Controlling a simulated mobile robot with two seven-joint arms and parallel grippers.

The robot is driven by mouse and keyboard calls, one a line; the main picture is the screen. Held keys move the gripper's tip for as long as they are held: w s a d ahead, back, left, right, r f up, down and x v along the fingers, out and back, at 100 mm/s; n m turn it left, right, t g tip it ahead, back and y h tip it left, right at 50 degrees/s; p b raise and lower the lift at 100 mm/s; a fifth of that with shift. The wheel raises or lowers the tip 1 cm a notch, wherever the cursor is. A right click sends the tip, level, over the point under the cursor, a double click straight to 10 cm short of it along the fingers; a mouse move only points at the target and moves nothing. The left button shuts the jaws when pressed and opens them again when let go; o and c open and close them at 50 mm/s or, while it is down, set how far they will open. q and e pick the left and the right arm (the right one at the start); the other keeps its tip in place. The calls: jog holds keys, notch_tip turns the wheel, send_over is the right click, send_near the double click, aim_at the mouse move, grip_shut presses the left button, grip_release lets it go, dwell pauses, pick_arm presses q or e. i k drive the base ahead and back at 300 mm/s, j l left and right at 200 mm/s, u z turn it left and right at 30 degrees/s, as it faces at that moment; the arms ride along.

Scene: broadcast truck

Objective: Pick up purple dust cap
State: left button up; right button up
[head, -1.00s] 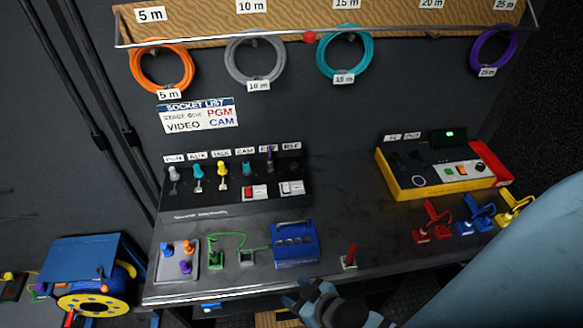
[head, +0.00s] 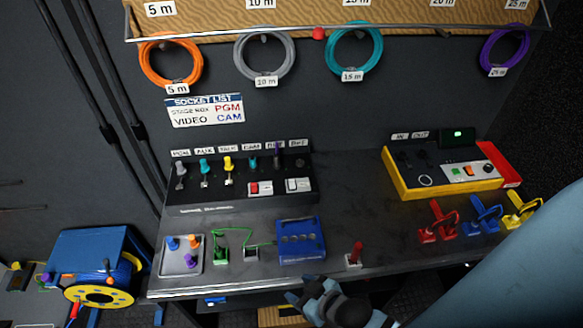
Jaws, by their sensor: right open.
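A small purple cap (head: 191,261) stands on a grey tray (head: 168,262) at the front left of the bench. A blue cap (head: 172,243) and an orange cap (head: 193,241) stand on the same tray, behind it. My right gripper (head: 303,292) is at the bench's front edge, below the blue box, well to the right of the tray. It is open, and I see nothing between its fingers. My left gripper is not in view.
A green clamp-like piece (head: 221,250) and a blue box (head: 300,241) stand right of the tray. A red-handled switch (head: 354,256) is near the front edge. A socket panel (head: 225,197) stands behind.

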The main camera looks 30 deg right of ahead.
aim_at(191, 262)
jog(key=z, duration=0.7)
jog(key=j+z, duration=0.15)
jog(key=z, duration=0.25)
jog(key=k+j+z, duration=0.1)
jog(key=z, duration=0.3)
jog(key=k+j+z, duration=0.1)
jog(key=z, duration=0.3)
jog(key=k+j, duration=0.2)
jog(key=k, duration=0.15)
jog(key=k+j, duration=0.2)
jog(key=k, duration=0.15)
